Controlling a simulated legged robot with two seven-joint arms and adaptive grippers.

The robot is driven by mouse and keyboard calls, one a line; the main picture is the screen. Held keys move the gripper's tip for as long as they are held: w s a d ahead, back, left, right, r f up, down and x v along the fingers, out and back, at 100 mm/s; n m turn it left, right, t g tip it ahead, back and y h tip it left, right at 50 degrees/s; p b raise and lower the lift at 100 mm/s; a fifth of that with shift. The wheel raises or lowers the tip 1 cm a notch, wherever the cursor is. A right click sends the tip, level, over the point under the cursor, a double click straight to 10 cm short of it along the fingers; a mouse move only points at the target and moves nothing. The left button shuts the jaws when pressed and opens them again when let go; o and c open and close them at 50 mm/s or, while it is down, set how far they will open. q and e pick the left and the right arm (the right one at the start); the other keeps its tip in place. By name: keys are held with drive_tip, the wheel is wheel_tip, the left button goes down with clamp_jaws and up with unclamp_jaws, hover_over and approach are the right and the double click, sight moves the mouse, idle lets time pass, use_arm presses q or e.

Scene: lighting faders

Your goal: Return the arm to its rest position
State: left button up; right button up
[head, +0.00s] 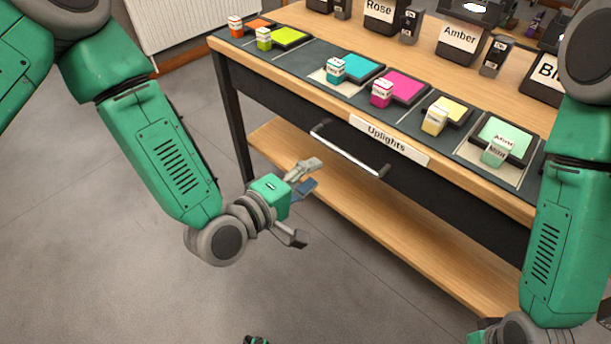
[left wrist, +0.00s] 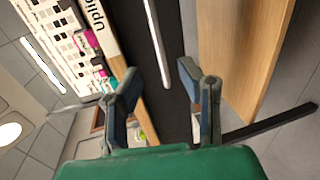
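My left gripper (head: 302,205) hangs in front of the table's left part, below the tabletop edge. Its fingers are spread apart with nothing between them. In the left wrist view its open fingers (left wrist: 160,88) show against the dark drawer front (left wrist: 172,60). My left arm comes down from the upper left, bent at the elbow.
The wooden table (head: 272,82) carries coloured pads with small blocks, such as a magenta block (head: 381,93) and a teal block (head: 335,70). A drawer handle (head: 345,150) and an "Uplights" label (head: 388,141) face me. A lower shelf (head: 400,225) juts out. Floor at left is clear.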

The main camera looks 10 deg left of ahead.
use_arm(q)
drive_tip(key=shift+s+a+r, duration=0.15)
drive_tip(key=shift+s+a, duration=0.2)
drive_tip(key=shift+s, duration=0.15)
drive_tip(key=shift+d, duration=0.1)
drive_tip(key=s+a+f+m+g+y+p, duration=0.5)
drive_tip(key=s+a+f+m+g+p, duration=0.25)
drive_tip(key=s+a, duration=0.45)
drive_tip(key=s+a+m+g+y+p, duration=0.2)
drive_tip(key=s+a+m+g+y, duration=0.2)
drive_tip(key=s+a, duration=0.7)
drive_tip(key=shift+s+f, duration=0.3)
drive_tip(key=shift+s, duration=0.1)
